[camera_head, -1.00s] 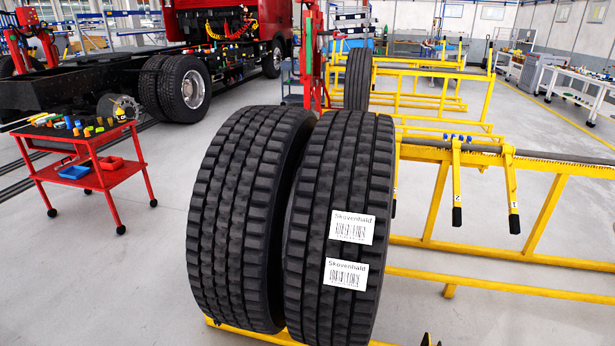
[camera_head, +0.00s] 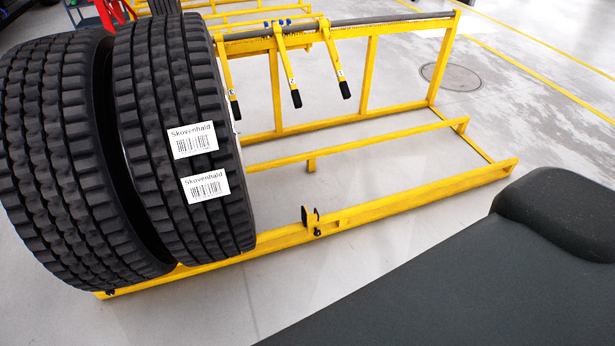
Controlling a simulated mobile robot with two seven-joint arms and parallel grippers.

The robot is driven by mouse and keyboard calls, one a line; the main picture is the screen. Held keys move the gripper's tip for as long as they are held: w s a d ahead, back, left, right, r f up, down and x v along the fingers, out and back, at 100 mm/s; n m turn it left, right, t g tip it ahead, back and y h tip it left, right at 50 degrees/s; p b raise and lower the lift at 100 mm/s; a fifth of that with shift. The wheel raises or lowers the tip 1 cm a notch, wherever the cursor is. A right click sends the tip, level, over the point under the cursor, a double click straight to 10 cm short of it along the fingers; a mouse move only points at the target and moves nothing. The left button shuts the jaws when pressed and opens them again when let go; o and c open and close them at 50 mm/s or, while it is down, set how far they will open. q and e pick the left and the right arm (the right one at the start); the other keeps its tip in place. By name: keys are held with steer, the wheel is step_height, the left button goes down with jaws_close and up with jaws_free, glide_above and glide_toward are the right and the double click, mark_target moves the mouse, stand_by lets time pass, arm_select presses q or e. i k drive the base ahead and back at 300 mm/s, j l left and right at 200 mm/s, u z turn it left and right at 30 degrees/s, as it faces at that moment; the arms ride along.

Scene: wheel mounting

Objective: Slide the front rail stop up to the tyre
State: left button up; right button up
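Two black tyres stand upright side by side on a yellow rack in the head view. The right tyre (camera_head: 178,145) carries two white Skovenhald labels; the left tyre (camera_head: 65,160) is cut by the picture's left edge. The front rail (camera_head: 400,202) runs under the tyres and out to the right. The front rail stop (camera_head: 311,221), a small yellow and black piece, stands on this rail to the right of the right tyre. A clear stretch of rail separates the two. Neither of my grippers is in view.
The rear rail (camera_head: 350,23) is grey and carries yellow levers with black grips, one hanging at its middle (camera_head: 288,70). A thinner yellow bar (camera_head: 370,141) lies between the rails. The floor in front of the front rail is clear at lower left (camera_head: 180,320).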

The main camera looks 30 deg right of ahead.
mark_target(313, 220)
steer(key=z, duration=0.9)
